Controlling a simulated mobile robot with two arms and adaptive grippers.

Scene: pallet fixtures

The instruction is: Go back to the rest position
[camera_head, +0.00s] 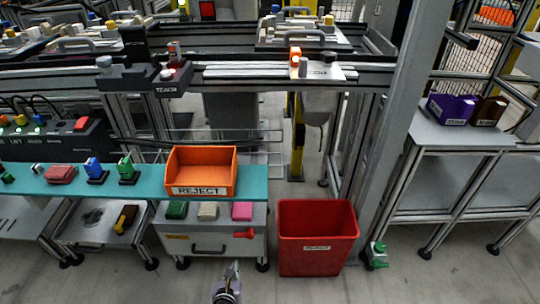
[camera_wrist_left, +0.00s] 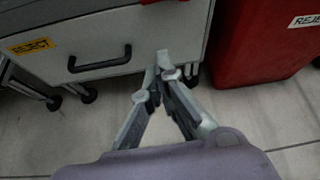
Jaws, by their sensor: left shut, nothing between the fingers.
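My left gripper (camera_wrist_left: 160,75) is shut and empty in the left wrist view, its fingertips together in front of the grey drawer cabinet (camera_wrist_left: 110,45). My right gripper is in neither view.
A red bin (camera_head: 318,240) stands on the floor to the right of the cabinet (camera_head: 210,235). An orange reject box (camera_head: 205,172) sits on a teal shelf (camera_head: 255,186). A steel post (camera_head: 390,130) and a grey side table (camera_head: 450,135) stand at right. The front floor is clear.

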